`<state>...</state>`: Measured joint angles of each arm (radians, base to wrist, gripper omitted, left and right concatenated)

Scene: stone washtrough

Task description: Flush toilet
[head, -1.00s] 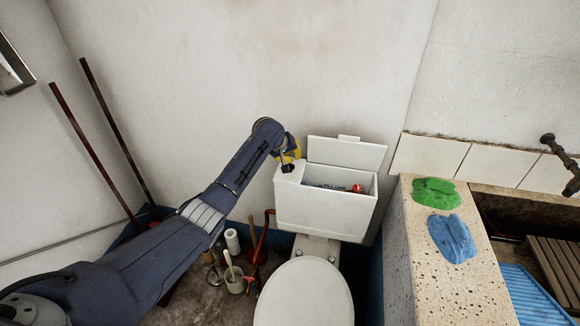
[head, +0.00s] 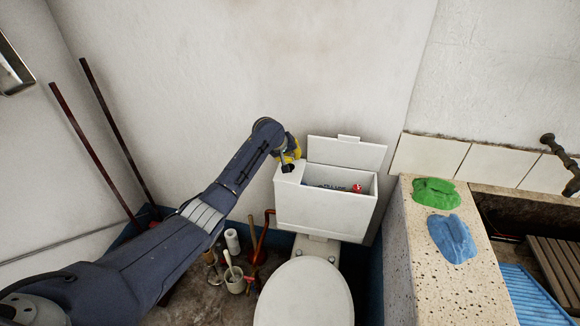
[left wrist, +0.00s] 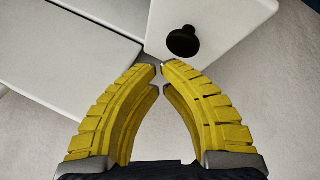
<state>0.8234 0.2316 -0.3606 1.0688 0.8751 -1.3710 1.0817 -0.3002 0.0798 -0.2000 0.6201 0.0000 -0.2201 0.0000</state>
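The white toilet cistern (head: 322,212) stands against the wall with its top compartment open and the lid (head: 346,153) raised. A black knob (left wrist: 183,41) sits on the flat part of the cistern top; in the head view it shows at the left end (head: 287,168). My left gripper (left wrist: 161,67) has its yellow fingertips almost together, with nothing between them. The fingertips are close beside the knob; I cannot tell whether they touch it. In the head view the gripper (head: 289,158) is just over the cistern's left end. The toilet's seat lid (head: 305,296) is down.
Small coloured items (head: 356,188) lie inside the cistern. A stone trough edge (head: 428,270) with a green cloth (head: 436,193) and a blue cloth (head: 452,238) is to the right. A brush holder (head: 235,282) and a paper roll (head: 232,241) stand on the floor at left.

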